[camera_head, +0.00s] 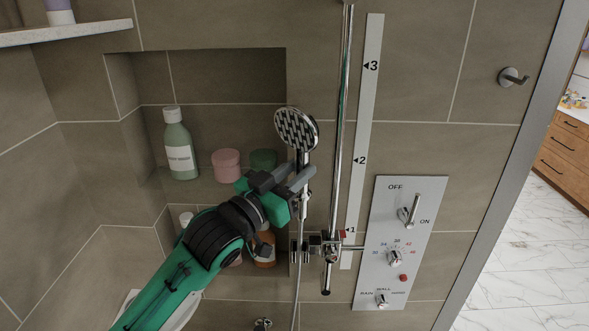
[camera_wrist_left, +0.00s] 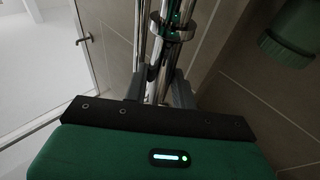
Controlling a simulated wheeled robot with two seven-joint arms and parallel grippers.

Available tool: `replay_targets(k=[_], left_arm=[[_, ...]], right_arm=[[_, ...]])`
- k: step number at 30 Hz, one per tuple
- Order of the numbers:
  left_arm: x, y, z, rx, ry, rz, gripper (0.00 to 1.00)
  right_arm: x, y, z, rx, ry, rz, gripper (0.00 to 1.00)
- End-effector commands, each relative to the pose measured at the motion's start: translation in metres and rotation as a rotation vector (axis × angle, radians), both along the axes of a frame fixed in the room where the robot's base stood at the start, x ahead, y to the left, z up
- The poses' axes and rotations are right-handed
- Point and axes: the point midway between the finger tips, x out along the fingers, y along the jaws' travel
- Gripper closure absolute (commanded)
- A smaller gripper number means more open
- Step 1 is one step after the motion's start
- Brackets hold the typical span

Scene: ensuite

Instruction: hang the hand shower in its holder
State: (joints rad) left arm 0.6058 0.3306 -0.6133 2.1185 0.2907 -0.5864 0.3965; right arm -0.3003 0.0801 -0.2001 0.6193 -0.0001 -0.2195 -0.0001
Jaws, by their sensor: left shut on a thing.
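The hand shower (camera_head: 297,130) has a chrome rim and a dark, speckled face, and it is upright with its head at the top. My left gripper (camera_head: 303,181) is shut on its handle just below the head. The hose hangs down from the handle. The chrome holder (camera_head: 329,246) sits low on the vertical rail (camera_head: 344,120), by the red pointer at mark 1. The handle is left of the rail in the head view, above the holder's height. In the left wrist view my left gripper (camera_wrist_left: 158,90) is around chrome tubing, partly hidden by the gripper body. My right gripper is out of view.
A wall niche behind my arm holds a green bottle (camera_head: 180,144), a pink jar (camera_head: 227,165) and a green jar (camera_head: 263,160). A control panel (camera_head: 400,240) is right of the rail. A hook (camera_head: 512,77) is at upper right. A shelf (camera_head: 70,33) juts out at upper left.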

Motion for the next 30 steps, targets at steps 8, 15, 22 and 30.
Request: replay_targets(k=[8,15,22,30], left_arm=[[0.0,0.001,-0.006,-0.001,0.001,-0.001,1.0],[0.0,0.001,-0.021,-0.001,0.001,-0.001,1.0],[0.0,0.001,-0.034,-0.001,0.001,-0.001,1.0],[0.0,0.001,-0.05,-0.001,0.001,-0.001,1.0]], right_arm=[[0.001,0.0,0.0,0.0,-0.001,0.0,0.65],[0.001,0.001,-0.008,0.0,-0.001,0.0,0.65],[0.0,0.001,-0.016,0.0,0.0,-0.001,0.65],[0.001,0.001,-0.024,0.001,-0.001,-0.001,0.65]])
